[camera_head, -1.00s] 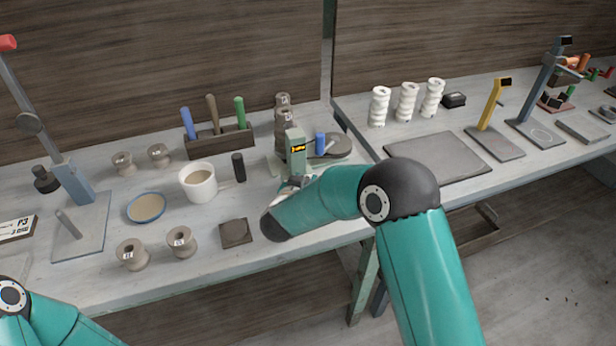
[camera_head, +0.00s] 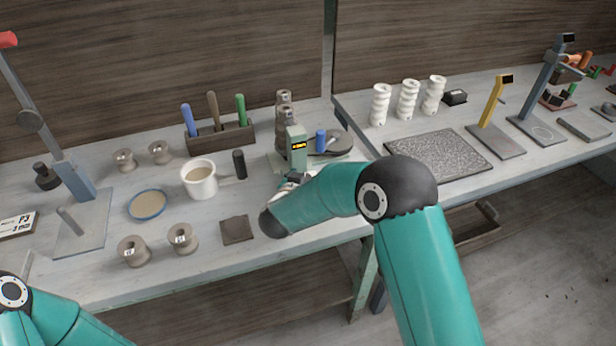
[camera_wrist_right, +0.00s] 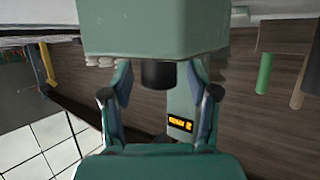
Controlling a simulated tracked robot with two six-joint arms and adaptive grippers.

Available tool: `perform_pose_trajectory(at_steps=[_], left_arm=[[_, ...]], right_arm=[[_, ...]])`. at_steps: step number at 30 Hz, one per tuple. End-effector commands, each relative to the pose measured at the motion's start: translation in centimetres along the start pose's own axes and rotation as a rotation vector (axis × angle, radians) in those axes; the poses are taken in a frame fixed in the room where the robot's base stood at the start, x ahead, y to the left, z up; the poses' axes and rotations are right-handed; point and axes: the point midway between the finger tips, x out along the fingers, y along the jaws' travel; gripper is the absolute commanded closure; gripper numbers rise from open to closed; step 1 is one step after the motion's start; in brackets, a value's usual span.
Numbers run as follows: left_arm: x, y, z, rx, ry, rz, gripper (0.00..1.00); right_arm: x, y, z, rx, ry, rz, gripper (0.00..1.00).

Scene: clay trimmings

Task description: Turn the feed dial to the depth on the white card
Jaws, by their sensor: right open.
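The white card (camera_head: 17,225) lies at the far left of the bench; "P3" and a "3" are readable on it, the rest is too small. The green machine (camera_head: 296,148) with a small yellow-lit display (camera_head: 299,146) stands mid-bench. In the right wrist view, its display (camera_wrist_right: 180,124) is lit but not clearly legible. A dark round knob, seemingly the feed dial (camera_wrist_right: 158,74), sits between the fingers of my right gripper (camera_wrist_right: 160,88), which is open with gaps either side. In the head view the right gripper (camera_head: 291,184) is mostly hidden by its arm. My left gripper is out of view.
A dark slab (camera_head: 438,156) lies on the right bench. The front bench edge is close.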

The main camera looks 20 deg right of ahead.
Motion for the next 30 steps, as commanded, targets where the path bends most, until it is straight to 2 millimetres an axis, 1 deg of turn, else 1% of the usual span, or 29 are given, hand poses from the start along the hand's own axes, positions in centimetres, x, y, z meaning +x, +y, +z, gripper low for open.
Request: perform_pose_trajectory(at_steps=[5,8,15,19,24,30], left_arm=[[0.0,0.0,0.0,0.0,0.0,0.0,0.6],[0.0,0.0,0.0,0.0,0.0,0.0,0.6],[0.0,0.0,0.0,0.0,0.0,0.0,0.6],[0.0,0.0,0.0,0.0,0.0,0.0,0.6],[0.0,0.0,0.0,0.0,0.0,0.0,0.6],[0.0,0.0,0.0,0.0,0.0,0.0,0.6]], right_arm=[[-1.5,-0.1,-0.1,0.0,0.001,-0.002,0.4],[-3.2,-0.1,0.0,-0.002,0.001,-0.003,0.4],[-8.1,-0.2,0.0,-0.001,0.001,-0.004,0.4],[-10.2,-0.2,0.0,-0.001,0.002,-0.004,0.4],[-11.6,-0.1,0.0,0.001,0.002,-0.002,0.4],[-11.8,0.0,0.0,0.001,0.001,0.0,0.4]])
